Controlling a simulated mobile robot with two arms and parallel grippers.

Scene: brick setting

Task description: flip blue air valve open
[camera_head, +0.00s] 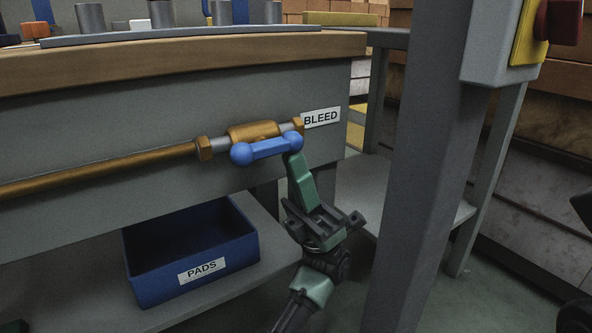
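The blue valve handle (267,149) lies nearly level, roughly along the brass pipe, in front of the brass valve body (253,131) on the grey bench front. A rounded knob shows at each end of the handle. My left gripper (296,163) comes up from below, with its green finger at the handle's right knob. The fingertip appears to touch or overlap that knob; I cannot tell which. Only one finger shows clearly, so its opening is hidden. My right gripper is not in view.
A BLEED label (321,117) sits right of the valve. A blue PADS bin (191,251) stands on the lower shelf, left of my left arm. A grey post (421,170) rises close on the right, with a yellow-and-red switch box (528,42) beside it.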

